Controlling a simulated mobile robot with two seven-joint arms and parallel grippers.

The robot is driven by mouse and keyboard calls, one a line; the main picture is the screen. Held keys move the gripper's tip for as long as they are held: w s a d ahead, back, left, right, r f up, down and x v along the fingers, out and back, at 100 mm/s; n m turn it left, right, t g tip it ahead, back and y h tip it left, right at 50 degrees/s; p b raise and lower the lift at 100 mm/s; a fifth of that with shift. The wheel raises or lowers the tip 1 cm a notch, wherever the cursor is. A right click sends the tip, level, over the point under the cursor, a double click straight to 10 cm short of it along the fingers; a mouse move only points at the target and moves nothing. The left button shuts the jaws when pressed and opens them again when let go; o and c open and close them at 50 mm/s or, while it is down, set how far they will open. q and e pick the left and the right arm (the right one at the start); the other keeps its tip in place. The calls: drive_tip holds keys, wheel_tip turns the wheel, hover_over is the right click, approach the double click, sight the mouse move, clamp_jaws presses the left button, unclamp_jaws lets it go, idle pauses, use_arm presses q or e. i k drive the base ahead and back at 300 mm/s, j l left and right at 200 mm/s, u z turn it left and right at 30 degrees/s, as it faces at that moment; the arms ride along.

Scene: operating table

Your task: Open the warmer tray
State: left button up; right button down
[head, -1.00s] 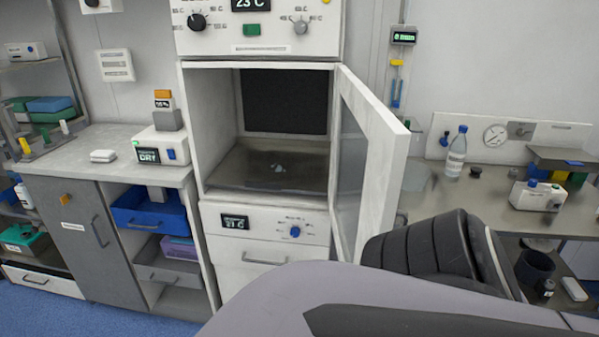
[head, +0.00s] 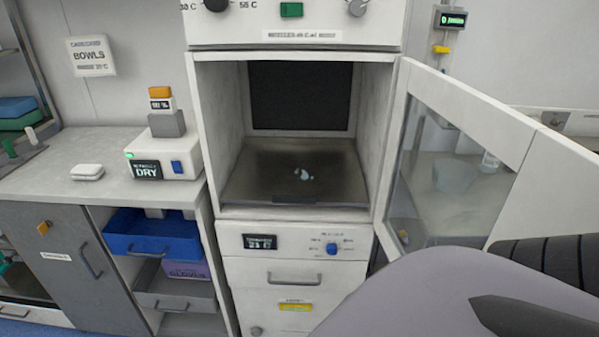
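The warmer cabinet (head: 223,135) stands in the middle with its glass-windowed door (head: 455,165) swung wide open to the right. Inside, a dark flat tray or shelf (head: 260,172) lies on the cabinet floor with a small pale patch on it. Below is a white front panel with a display and blue knob (head: 332,249). Under that is a closed drawer front with a grey bar handle (head: 294,278) and a yellow label. A grey link of my arm fills the lower right.
A left counter (head: 110,190) holds a white box reading DRY (head: 165,165) and a small white item (head: 87,172). Under it, a blue drawer (head: 150,235) sticks out beside the cabinet. The open door takes up the right side.

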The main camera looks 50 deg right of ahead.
sight(271, 170)
drive_tip(key=i+z, duration=0.4)
drive_tip(key=i+j+z, duration=0.1)
drive_tip(key=i+z, duration=0.15)
drive_tip(key=z, duration=0.15)
